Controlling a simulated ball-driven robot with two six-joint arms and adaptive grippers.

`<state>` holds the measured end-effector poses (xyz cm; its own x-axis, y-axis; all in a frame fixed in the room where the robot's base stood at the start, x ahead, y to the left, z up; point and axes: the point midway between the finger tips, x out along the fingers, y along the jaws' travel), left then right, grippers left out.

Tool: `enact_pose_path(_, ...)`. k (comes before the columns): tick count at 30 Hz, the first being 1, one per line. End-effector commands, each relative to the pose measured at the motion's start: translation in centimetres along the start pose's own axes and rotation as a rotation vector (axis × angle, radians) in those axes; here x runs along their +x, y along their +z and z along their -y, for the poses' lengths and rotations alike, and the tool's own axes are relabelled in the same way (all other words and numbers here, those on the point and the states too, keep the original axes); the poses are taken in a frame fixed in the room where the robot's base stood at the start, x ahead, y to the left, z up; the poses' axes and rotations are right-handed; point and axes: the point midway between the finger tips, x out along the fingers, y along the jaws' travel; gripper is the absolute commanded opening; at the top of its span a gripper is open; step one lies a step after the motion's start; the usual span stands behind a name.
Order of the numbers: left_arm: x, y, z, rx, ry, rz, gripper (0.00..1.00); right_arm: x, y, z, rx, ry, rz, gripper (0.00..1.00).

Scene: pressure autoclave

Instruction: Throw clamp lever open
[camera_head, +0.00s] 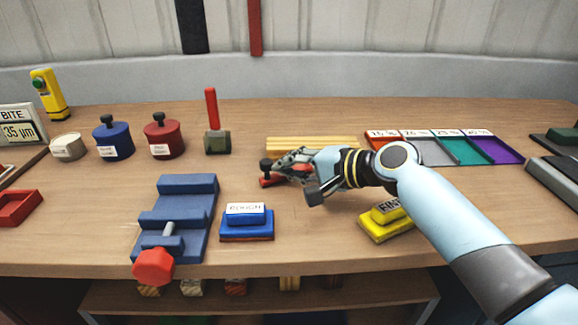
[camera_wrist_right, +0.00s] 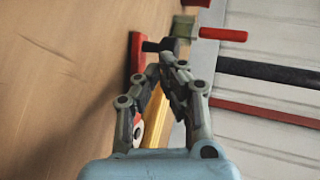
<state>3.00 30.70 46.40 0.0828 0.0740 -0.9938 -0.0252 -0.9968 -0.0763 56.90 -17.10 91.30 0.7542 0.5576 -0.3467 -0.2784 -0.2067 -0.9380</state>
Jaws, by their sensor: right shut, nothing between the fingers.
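A red lever (camera_head: 211,107) stands upright on a small olive-green block (camera_head: 217,142) at the back of the bench. In the right wrist view the lever (camera_wrist_right: 222,34) shows at the top, past my fingertips. My right gripper (camera_head: 280,168) is shut and empty, low over the middle of the bench, to the right of and nearer than the lever, and apart from it. Just beyond its fingertips is a low red piece (camera_head: 269,181) with a black knob (camera_head: 266,164). It also shows in the right wrist view (camera_wrist_right: 135,58); contact is unclear. My left gripper is out of view.
A blue stepped fixture (camera_head: 187,184) with a red knob (camera_head: 153,266) stands front left. A blue block marked ROUGH (camera_head: 246,228) and a yellow block (camera_head: 378,228) lie in front. Blue (camera_head: 114,141) and red (camera_head: 164,139) pots stand left of the lever. Yellow strips (camera_head: 313,143) lie behind my gripper.

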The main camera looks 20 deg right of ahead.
Motion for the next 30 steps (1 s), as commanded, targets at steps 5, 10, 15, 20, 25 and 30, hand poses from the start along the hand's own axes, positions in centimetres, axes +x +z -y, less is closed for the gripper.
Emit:
enact_pose_path(5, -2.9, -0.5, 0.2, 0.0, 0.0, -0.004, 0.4, 0.8, 0.1, 1.1, 0.046, 0.0, -0.103, 0.0)
enact_pose_path(10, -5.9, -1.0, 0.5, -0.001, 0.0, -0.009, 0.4, 2.1, -0.5, 1.7, 0.099, 0.001, -0.251, 0.0)
enact_pose_path(15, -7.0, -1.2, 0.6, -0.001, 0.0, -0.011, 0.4, 3.3, -1.1, 1.7, 0.124, -0.001, -0.333, 0.0)
enact_pose_path(20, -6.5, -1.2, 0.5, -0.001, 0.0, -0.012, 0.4, 3.9, -1.4, 1.4, 0.124, 0.001, -0.332, 0.0)
enact_pose_path(25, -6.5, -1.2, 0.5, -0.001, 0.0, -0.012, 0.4, 3.9, -1.4, 1.4, 0.123, 0.0, -0.332, 0.0)
enact_pose_path(30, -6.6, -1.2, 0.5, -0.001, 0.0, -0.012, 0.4, 3.8, -1.4, 1.4, 0.123, 0.001, -0.331, 0.0)
